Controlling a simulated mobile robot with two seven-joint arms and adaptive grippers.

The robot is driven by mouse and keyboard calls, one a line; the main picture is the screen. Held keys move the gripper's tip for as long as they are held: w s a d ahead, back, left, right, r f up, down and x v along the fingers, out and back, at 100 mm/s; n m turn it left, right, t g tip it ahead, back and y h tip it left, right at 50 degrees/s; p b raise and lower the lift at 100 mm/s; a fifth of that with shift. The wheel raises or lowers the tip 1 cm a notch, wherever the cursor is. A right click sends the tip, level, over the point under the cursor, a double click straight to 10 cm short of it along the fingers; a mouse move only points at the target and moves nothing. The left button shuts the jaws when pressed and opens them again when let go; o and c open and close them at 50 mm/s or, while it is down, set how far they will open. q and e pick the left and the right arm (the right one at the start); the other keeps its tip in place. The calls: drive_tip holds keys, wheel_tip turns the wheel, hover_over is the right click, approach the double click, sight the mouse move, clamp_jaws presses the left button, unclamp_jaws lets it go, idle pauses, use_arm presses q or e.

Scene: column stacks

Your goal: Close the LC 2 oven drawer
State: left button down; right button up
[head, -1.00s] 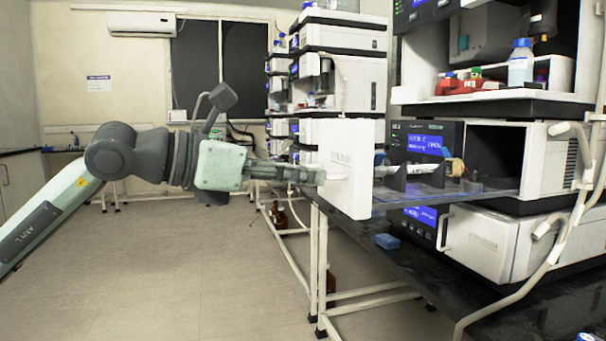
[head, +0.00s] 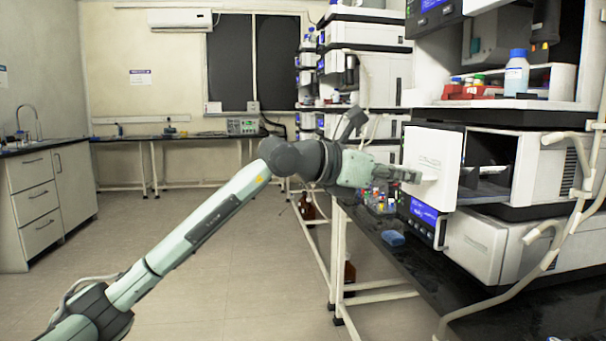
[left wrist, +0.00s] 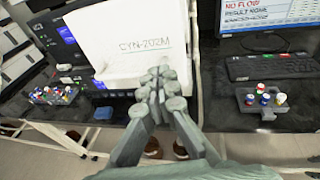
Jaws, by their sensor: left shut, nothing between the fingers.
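The LC 2 oven drawer's white front panel (head: 433,160) stands out from its housing, with part of the dark opening (head: 490,152) showing behind it. In the left wrist view the panel (left wrist: 118,30) bears the text CYN-202M. My left gripper (head: 415,177) is shut and empty. Its fingertips are at the outer face of the panel and appear to touch it. In the left wrist view the closed fingers (left wrist: 159,90) overlap the panel's lower right part. My right gripper is not in view.
A lower white unit (head: 480,240) sits under the oven. Small vials (head: 378,198) and a blue block (head: 393,239) lie on the black bench (head: 415,268). Pale tubing (head: 552,235) hangs at the right. A keyboard (left wrist: 272,66) shows in the wrist view. Floor at left is clear.

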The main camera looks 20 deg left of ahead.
use_arm(q)
drive_tip(key=w+d, duration=0.2)
drive_tip(key=d, duration=0.1)
drive_tip(key=w+d, duration=0.3)
drive_tip(key=d, duration=0.1)
drive_tip(key=w+d, duration=0.2)
drive_tip(key=d, duration=0.2)
drive_tip(key=shift+w+p, duration=0.2)
drive_tip(key=shift+p, duration=0.15)
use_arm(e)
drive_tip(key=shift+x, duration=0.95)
use_arm(q)
drive_tip(key=shift+r, duration=0.15)
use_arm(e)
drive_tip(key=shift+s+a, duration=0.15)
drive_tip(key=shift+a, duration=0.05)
use_arm(q)
drive_tip(key=shift+a, duration=0.1)
